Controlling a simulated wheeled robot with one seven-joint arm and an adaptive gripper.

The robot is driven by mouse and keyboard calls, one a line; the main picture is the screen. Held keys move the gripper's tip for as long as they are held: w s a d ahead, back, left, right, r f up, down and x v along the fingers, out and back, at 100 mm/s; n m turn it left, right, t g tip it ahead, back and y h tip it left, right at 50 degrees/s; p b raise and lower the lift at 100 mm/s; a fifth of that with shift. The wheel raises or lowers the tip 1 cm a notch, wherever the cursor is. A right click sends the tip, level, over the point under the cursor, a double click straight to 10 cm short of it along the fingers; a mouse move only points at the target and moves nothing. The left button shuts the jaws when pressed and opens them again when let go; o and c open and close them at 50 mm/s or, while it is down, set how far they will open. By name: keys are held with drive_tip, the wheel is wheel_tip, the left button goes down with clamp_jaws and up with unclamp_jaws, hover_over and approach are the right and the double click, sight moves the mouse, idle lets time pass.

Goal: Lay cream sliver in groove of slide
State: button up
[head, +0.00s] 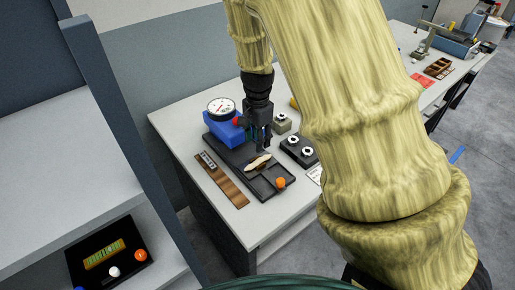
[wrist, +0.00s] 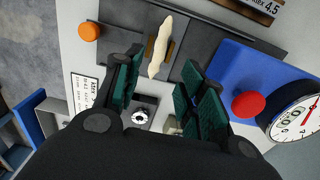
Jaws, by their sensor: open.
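The cream sliver (head: 258,161) is a short pale strand with tapered ends. In the wrist view the sliver (wrist: 162,42) lies over a small brass-brown piece (wrist: 150,48) on the dark grey slide (wrist: 125,14). In the head view the slide (head: 262,187) has an orange knob (head: 280,183) at its near end. I cannot tell whether the sliver sits in the groove, as it covers that spot. My gripper (head: 261,146) points down just above and behind the sliver. In the wrist view its green-padded fingers (wrist: 162,72) are apart, with nothing between them.
A brown label strip (head: 222,180) lies left of the slide. A dark block with white-ringed holes (head: 300,148) is to the right.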

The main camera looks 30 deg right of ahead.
drive_tip(key=shift+r+b, duration=0.3)
drive_tip(key=shift+r, duration=2)
